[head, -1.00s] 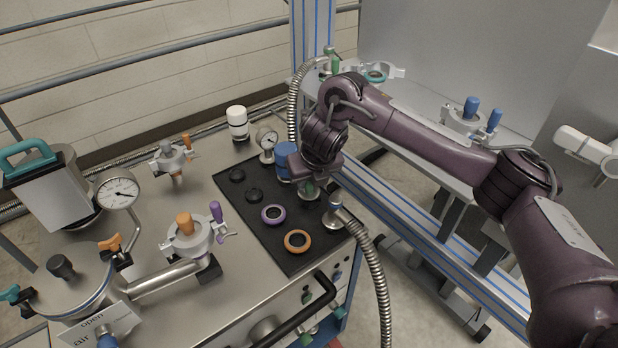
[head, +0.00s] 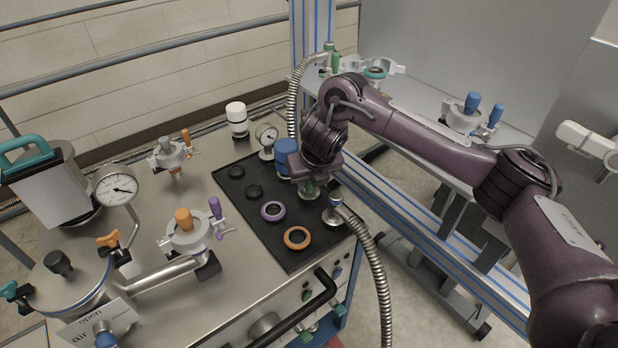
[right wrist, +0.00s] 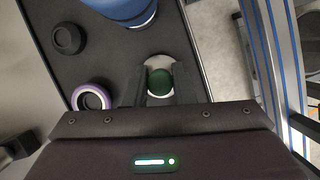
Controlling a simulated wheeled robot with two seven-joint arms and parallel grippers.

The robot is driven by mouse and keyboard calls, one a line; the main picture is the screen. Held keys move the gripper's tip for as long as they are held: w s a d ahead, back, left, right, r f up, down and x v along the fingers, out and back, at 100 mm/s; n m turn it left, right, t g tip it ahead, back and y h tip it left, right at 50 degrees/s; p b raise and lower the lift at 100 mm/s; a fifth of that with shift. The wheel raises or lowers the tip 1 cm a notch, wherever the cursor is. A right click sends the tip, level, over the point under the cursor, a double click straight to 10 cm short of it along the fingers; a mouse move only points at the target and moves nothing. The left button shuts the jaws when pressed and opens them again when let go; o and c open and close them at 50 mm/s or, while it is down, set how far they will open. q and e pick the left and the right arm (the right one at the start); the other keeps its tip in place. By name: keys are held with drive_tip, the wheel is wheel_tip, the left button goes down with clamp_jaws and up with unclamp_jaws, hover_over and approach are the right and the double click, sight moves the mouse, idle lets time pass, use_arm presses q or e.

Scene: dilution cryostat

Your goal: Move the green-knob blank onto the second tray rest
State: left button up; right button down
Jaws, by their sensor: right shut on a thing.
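The green-knob blank (head: 309,193) is a silver disc with a green knob, at the right side of the black tray (head: 289,256). My right gripper (head: 308,181) is above it, shut on its knob. In the right wrist view the round green knob (right wrist: 160,83) sits between the two dark fingers, with the pale disc below. I cannot tell whether the disc touches the tray. Two black round pieces (head: 236,172) (head: 254,192), a purple ring (head: 273,211) and an orange ring (head: 297,238) lie on the tray. Which spot is the second rest is unclear. My left gripper is out of view.
A blue cylinder (head: 285,153) stands just behind the blank. Gauges, clamps and valves fill the left of the bench. A blue-striped frame (head: 420,228) runs along the right.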

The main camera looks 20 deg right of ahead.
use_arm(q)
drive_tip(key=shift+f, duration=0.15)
use_arm(e)
drive_tip(key=shift+f, duration=0.2)
drive_tip(key=c, duration=1.1)
unclamp_jaws()
drive_tip(key=shift+c, duration=0.2)
drive_tip(key=p+v, duration=0.3)
drive_tip(key=v, duration=0.4)
drive_tip(key=shift+r, duration=0.1)
wheel_tip(320, 180, up, 8)
drive_tip(key=p, duration=0.8)
hover_over(313, 198)
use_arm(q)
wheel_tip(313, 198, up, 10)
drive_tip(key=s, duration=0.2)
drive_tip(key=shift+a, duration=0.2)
use_arm(e)
drive_tip(key=shift+s, duration=0.2)
drive_tip(key=shift+f, duration=0.25)
